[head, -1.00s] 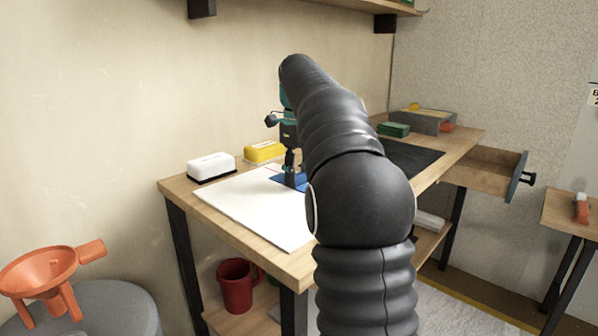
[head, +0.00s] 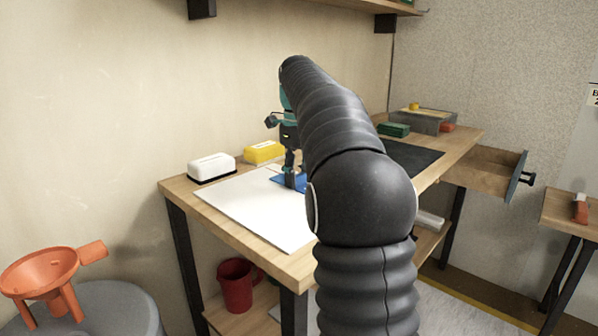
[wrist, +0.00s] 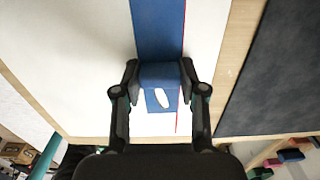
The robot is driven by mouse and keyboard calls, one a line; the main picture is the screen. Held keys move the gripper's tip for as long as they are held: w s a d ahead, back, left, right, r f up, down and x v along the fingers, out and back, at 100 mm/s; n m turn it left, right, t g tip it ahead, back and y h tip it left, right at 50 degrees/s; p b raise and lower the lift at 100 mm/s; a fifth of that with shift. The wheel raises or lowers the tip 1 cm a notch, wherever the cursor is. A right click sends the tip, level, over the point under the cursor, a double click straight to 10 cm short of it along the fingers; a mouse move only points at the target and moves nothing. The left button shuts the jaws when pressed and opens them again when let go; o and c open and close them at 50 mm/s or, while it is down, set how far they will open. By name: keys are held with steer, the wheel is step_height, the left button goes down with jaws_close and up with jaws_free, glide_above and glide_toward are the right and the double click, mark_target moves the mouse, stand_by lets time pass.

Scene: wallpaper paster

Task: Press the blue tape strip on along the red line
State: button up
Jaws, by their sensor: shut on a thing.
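The blue tape strip (wrist: 158,30) lies on a white sheet (wrist: 90,60), running from the top edge down to my gripper (wrist: 160,88) in the wrist view. My gripper is shut on the strip's near end, where a folded blue part and a flap with a white oval show between the fingers. The red line (wrist: 177,122) shows thinly along the strip's right edge and below the flap; the strip may hide part of it. In the head view the gripper (head: 291,172) points down at the blue strip (head: 279,183), and my arm hides the sheet's right part.
A white box (head: 211,167) and a yellow box (head: 263,152) stand at the table's wall side. A dark mat (head: 415,158), green block (head: 393,129) and grey tray (head: 425,120) are to the right. An open drawer (head: 490,172) juts out. An orange funnel (head: 40,270) stands at lower left.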

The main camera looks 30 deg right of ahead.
mark_target(299, 174)
steer(key=shift+f, duration=0.1)
steer(key=o, duration=1.3)
steer(key=shift+c, duration=0.2)
steer(key=shift+r, duration=3.75)
